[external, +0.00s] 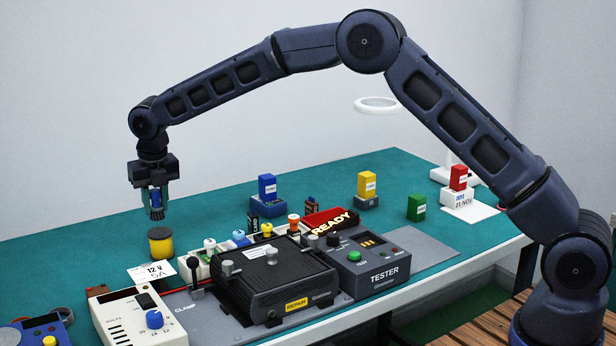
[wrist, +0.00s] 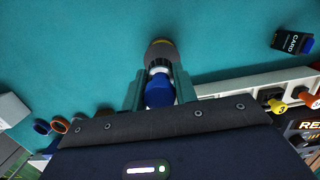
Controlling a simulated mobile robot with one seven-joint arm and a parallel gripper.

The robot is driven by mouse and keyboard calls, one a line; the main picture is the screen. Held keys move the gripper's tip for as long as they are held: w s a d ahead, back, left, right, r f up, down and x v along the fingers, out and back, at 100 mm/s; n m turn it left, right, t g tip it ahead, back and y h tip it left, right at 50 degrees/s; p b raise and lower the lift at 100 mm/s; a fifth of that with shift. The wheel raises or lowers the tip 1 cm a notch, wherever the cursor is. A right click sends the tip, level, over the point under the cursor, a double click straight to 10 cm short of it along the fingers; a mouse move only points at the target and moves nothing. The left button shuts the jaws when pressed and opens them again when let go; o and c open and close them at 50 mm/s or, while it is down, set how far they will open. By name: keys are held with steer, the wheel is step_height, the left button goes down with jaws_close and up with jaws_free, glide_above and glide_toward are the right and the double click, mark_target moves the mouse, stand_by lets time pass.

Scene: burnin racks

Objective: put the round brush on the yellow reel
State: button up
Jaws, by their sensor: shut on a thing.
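My gripper (external: 156,197) is shut on the round brush (external: 157,212), which has a blue handle and dark bristles pointing down. The yellow reel (external: 161,246), with a dark top, stands on the table below the brush. A gap shows between the bristles and the reel. In the wrist view the blue handle of the brush (wrist: 159,92) sits between the fingers, with the reel (wrist: 160,50) partly hidden beyond it.
A white card marked 12 V (external: 152,271) lies in front of the reel. A power strip with coloured plugs (external: 240,245), a black clamp box (external: 272,278) and a tester (external: 372,262) stand to the right. The teal table (external: 90,262) is clear left of the reel.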

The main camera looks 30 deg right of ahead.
mark_target(157, 206)
steer(key=shift+f, duration=1.7)
steer(key=shift+f, duration=0.1)
steer(key=o, duration=1)
steer(key=shift+c, duration=0.2)
